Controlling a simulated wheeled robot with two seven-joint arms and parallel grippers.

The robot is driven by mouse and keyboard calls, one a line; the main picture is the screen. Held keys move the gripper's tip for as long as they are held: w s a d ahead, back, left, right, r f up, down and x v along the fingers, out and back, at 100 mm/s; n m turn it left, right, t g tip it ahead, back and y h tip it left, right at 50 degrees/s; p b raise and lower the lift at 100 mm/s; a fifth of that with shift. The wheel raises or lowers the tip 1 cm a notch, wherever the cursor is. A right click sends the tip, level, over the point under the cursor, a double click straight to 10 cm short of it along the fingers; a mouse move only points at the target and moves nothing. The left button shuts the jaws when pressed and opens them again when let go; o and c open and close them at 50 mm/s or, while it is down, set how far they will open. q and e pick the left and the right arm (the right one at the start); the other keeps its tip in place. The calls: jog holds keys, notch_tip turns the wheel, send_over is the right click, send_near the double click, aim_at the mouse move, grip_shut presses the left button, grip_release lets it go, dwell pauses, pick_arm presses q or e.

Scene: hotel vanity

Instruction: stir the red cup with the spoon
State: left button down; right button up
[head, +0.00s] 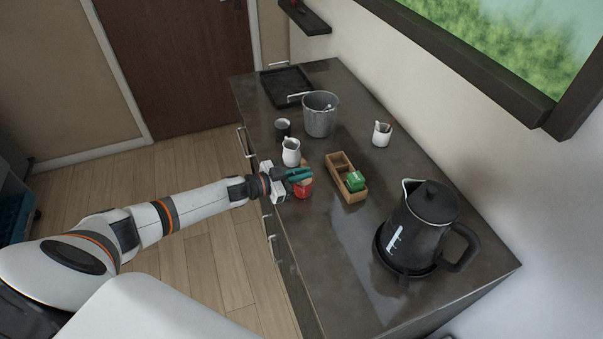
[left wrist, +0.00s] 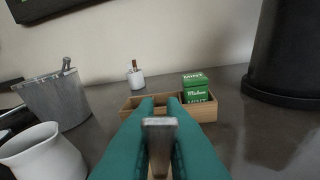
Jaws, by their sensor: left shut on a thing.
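The red cup (head: 302,191) stands near the front edge of the dark counter, partly hidden by my left gripper. My left gripper (head: 299,174) is just above and beside the cup in the head view. Its teal fingers are shut on the spoon (left wrist: 159,138), whose grey handle end shows between them in the left wrist view. The spoon's lower end is hidden, so I cannot tell whether it is inside the cup. The red cup cannot be made out in the left wrist view. My right gripper is not in view.
A white pitcher (head: 291,152) stands close behind my gripper, with a dark cup (head: 283,129) and a metal bucket (head: 320,115) beyond. A wooden box (head: 337,161) with green packets is to the right. A black kettle (head: 425,225) stands further right. A white cup (head: 382,134) is near the wall.

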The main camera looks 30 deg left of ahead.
pick_arm(q)
jog(key=shift+r, duration=0.1)
jog(key=r+p, duration=0.1)
jog(key=s+r+p, duration=0.1)
jog(key=p, duration=0.1)
jog(key=shift+a+r, duration=0.1)
jog(key=shift+r, duration=0.1)
jog(key=shift+s+a+r+p, duration=0.15)
jog(key=shift+s+r, duration=0.15)
jog(key=shift+r, duration=0.35)
jog(key=shift+s+r+p, duration=0.1)
jog(key=shift+s+r, duration=0.15)
jog(key=shift+r, duration=0.4)
jog(key=shift+s+a+r+p, duration=0.15)
jog(key=shift+s+r, duration=0.15)
jog(key=shift+r, duration=0.35)
jog(key=shift+d, duration=0.1)
jog(key=shift+r, duration=2.5)
